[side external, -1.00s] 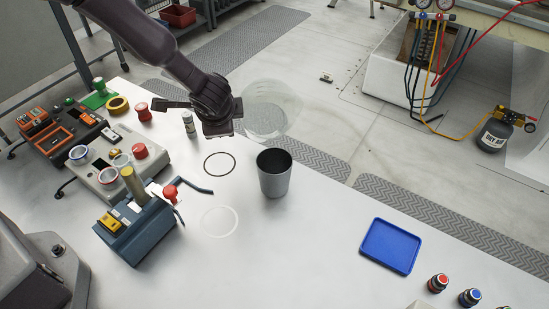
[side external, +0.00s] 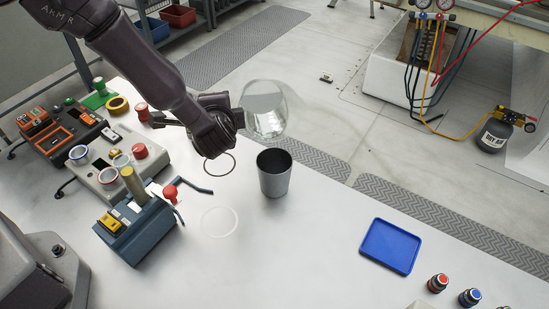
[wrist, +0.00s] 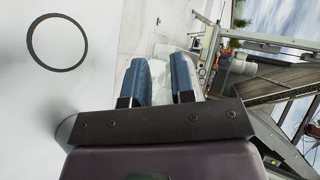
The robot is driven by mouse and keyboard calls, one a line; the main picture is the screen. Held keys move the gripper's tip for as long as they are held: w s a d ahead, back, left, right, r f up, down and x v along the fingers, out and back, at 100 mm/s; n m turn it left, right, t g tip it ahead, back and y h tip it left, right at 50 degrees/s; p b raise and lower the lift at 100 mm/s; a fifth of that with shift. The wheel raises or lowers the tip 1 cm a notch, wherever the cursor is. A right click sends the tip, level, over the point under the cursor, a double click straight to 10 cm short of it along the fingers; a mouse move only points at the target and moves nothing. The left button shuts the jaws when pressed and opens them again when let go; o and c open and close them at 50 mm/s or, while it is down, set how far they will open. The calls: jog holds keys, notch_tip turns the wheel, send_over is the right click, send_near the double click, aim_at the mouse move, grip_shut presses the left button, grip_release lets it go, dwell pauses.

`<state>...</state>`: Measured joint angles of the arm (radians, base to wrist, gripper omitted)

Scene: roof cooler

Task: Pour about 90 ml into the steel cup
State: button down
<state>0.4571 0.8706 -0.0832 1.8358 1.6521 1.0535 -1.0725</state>
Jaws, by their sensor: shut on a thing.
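The steel cup (side external: 274,180) stands upright on the white table, its dark open mouth facing up. My gripper (side external: 238,118) is shut on a clear round vessel (side external: 265,112), above and beyond the cup in the side view. The vessel looks tilted, and a paler grey patch shows inside it; I cannot tell how much liquid it holds. No stream into the cup is visible. In the wrist view the two blue fingers (wrist: 161,85) stand on either side of the see-through vessel, which is hard to make out. The cup's inside bottom is hidden.
A black ring (side external: 231,167) and a white ring (side external: 220,236) are marked on the table. Left stand a blue device (side external: 135,235) with a red knob and other instruments. A blue tray (side external: 390,246) and small capped bottles (side external: 438,283) lie right. The table between cup and tray is clear.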

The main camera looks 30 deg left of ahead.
jog(key=shift+s+d+r+t+y, duration=0.15)
jog(key=shift+d+r+t+y, duration=0.1)
jog(key=shift+r+t+y, duration=0.3)
dwell(0.9)
jog(key=shift+s+d+t, duration=0.15)
jog(key=shift+s+t, duration=0.1)
dwell(1.1)
jog(key=shift+w, duration=0.15)
jog(key=f+g+h, duration=0.1)
jog(key=a+g+h, duration=0.1)
jog(key=shift+w+f+g, duration=0.4)
jog(key=shift+r+g+h, duration=0.2)
jog(key=shift+g+h, duration=0.3)
jog(key=shift+h, duration=0.15)
jog(key=shift+f, duration=0.1)
dwell(0.9)
